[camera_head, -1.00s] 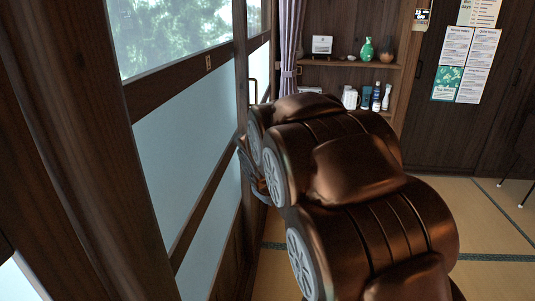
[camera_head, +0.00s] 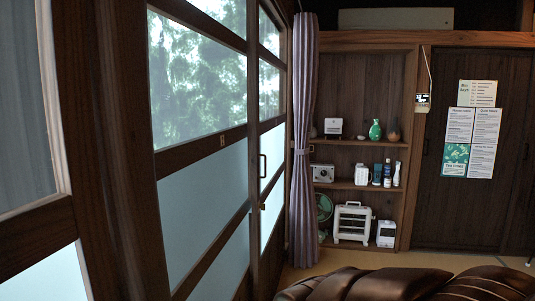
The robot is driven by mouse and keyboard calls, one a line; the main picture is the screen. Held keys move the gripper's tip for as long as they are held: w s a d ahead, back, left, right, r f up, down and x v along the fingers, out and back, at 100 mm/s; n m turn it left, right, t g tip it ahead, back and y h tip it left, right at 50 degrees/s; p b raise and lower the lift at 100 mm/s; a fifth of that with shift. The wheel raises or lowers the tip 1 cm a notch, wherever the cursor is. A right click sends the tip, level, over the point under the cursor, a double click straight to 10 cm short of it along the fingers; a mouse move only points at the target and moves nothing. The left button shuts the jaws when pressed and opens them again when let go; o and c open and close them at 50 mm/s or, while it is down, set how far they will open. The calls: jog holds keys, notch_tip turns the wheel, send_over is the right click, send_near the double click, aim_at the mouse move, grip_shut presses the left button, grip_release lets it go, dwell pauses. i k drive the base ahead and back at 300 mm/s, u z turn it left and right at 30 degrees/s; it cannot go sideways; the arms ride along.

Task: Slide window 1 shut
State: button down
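A wood-framed sliding window (camera_head: 200,152) with clear upper and frosted lower panes runs along the left wall. A small tag (camera_head: 222,141) sits on its middle rail; its writing is too small to read. I cannot tell from here which panel is window 1, or whether a gap is open between the panels.
A purple curtain (camera_head: 303,140) hangs tied at the far end of the windows. Behind it stand wooden shelves (camera_head: 340,143) with ornaments and bottles, and a white heater (camera_head: 352,223) below. A dark door (camera_head: 500,215) with papers is at the right. Some tatami floor (camera_head: 312,268) is bare.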

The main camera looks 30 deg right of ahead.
aim_at(266, 139)
jog(key=u, duration=0.1)
jog(key=k, duration=0.45)
jog(key=z, duration=1.1)
jog(key=i, duration=2)
jog(key=u, duration=0.9)
